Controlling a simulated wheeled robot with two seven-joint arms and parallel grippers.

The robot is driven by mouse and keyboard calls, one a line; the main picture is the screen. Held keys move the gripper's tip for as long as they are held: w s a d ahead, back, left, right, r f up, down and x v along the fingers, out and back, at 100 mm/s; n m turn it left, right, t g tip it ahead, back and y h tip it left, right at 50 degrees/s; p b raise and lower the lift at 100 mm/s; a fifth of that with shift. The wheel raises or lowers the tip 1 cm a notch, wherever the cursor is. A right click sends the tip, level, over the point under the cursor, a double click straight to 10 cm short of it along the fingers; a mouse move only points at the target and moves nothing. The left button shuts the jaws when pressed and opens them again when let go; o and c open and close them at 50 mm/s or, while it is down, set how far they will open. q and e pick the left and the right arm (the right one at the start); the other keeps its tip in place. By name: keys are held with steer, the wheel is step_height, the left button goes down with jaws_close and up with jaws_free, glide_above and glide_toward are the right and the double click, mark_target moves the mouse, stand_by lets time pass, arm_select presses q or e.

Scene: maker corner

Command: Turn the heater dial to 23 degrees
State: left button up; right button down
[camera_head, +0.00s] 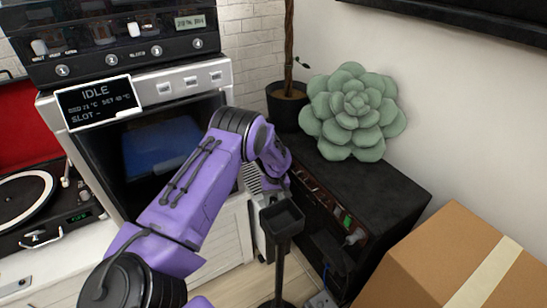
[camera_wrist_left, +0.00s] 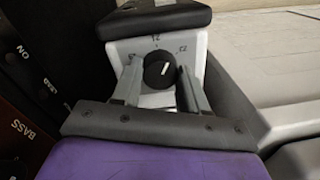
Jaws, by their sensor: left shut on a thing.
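The heater (camera_wrist_left: 205,52) shows in the left wrist view as a light grey-white body with a dark cap. Its round black dial (camera_wrist_left: 160,70) has a white pointer mark that points up and slightly right. Small labels stand to the left, above and to the right of the dial; they are too blurred to read surely. My left gripper (camera_wrist_left: 160,86) is shut on the dial, one finger on each side. In the head view the purple left arm reaches down to the heater's ribbed white side (camera_head: 251,178), and hides the dial and fingertips. My right gripper is not in view.
A black amplifier cabinet (camera_head: 385,190) with a green succulent cushion (camera_head: 353,112) stands right of the heater. A cardboard box (camera_head: 440,260) is at lower right. A machine with an IDLE display (camera_head: 98,102) and a turntable (camera_head: 30,205) are at left.

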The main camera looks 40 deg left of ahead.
arm_select(q)
steer(key=m+p, duration=0.1)
steer(key=m, duration=0.2)
steer(key=shift+m, duration=1.5)
steer(key=shift+s, duration=0.1)
steer(key=o, duration=1.1)
steer(key=shift+c, duration=0.2)
steer(key=shift+r, duration=0.1)
step_height(320, 180, up, 10)
steer(key=p, duration=0.2)
steer(key=shift+d+r+p, duration=0.15)
steer(key=shift+d+p, duration=0.1)
steer(key=shift+p, duration=0.05)
